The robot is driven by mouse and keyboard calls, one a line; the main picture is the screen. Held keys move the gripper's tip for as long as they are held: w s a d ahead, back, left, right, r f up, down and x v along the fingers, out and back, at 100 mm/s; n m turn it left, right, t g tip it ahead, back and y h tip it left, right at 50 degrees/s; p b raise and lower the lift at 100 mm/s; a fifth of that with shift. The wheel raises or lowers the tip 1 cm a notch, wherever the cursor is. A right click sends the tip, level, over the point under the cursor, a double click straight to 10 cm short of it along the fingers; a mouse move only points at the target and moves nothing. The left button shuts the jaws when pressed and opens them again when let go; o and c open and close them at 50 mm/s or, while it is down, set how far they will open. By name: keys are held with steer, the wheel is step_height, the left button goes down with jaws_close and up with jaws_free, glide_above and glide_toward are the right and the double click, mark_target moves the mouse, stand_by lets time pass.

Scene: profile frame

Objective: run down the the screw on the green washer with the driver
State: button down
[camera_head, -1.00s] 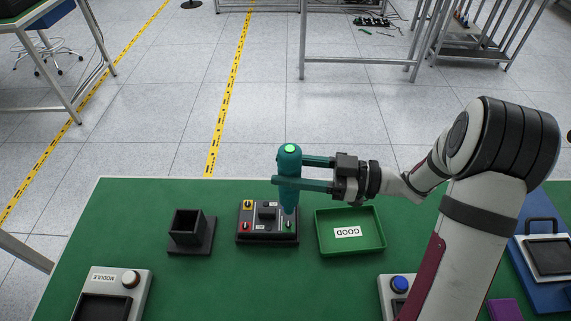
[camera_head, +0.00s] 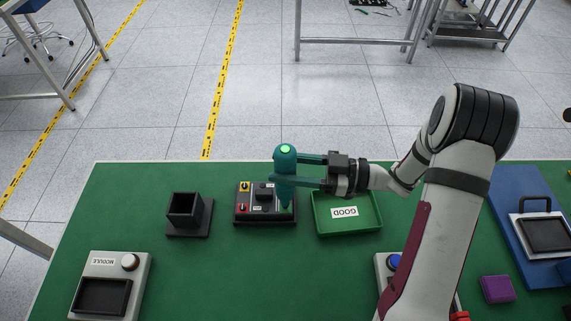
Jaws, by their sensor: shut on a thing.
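My gripper (camera_head: 300,171) is shut on the teal driver (camera_head: 285,170), which stands upright with a green light on its top. The driver's tip is over the front right corner of the black fixture (camera_head: 262,222). The green washer and its screw at that corner are mostly hidden behind the driver tip. I cannot tell whether the tip touches the screw. A yellow washer spot (camera_head: 244,187) and a red one (camera_head: 241,208) show on the fixture's left side.
A green GOOD tray (camera_head: 348,226) stands just right of the fixture. A black square holder (camera_head: 187,213) stands to its left. A MODULE box (camera_head: 108,260) is at front left. A blue button (camera_head: 394,261), purple block (camera_head: 497,289) and blue board (camera_head: 530,270) are at right.

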mark_target(286, 156)
steer(key=shift+f, duration=0.8)
stand_by(2.1)
steer(key=shift+r, duration=2.55)
steer(key=shift+d, duration=0.1)
